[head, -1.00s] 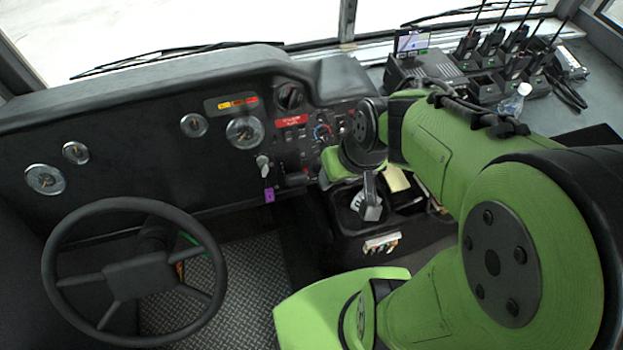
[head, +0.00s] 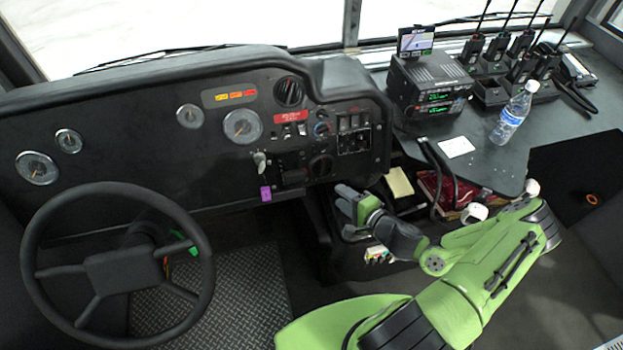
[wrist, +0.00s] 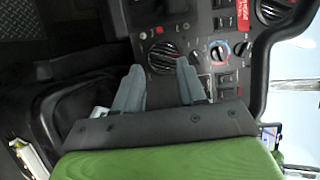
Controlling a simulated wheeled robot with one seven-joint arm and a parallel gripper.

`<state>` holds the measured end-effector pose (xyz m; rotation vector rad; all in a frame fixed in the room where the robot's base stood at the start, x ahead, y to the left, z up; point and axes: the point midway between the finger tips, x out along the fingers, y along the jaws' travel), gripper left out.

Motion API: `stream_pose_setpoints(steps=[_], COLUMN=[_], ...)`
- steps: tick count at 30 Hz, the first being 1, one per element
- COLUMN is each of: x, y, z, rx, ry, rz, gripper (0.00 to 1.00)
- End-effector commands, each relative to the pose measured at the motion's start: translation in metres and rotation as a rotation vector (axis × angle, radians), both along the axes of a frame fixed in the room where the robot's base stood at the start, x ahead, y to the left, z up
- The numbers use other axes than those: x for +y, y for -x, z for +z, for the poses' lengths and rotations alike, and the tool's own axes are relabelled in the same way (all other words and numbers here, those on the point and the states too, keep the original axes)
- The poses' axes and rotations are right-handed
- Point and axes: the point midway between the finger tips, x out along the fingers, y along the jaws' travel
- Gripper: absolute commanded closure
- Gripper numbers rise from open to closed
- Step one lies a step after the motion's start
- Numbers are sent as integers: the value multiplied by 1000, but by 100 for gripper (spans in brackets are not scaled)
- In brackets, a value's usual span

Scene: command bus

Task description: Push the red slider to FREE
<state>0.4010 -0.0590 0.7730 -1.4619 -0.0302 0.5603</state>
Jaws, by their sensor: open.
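I cannot make out the red slider or a FREE mark for certain. A red label with small white text (head: 291,117) is on the dashboard, above switches; it also shows in the wrist view (wrist: 243,15). A tiny red spot (wrist: 159,30) shows among small knobs in the wrist view, too small to identify. My gripper (wrist: 160,64) is open and empty, its two grey fingers apart and facing the dashboard panel around a round vent (wrist: 163,57). In the head view my gripper (head: 345,192) is low, below the dashboard's right end.
The steering wheel (head: 118,265) is at left. A purple tag (head: 265,194) hangs below a key switch. A radio unit (head: 430,85), several handheld radios, and a water bottle (head: 512,112) stand on the right counter. A yellow pad (head: 399,183) lies near my gripper.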

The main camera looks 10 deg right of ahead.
Motion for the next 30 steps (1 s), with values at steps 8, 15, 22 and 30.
stream_pose_setpoints(steps=[8, 15, 22, 30], x=[26, 49, 59, 60], y=[-54, -105, -130, -132], z=[-20, -39, -47, -47], rx=[-3, -2, 0, 1], ry=[4, 3, 2, 2], rz=[11, 11, 8, 8], gripper=[60, 60, 60, 61])
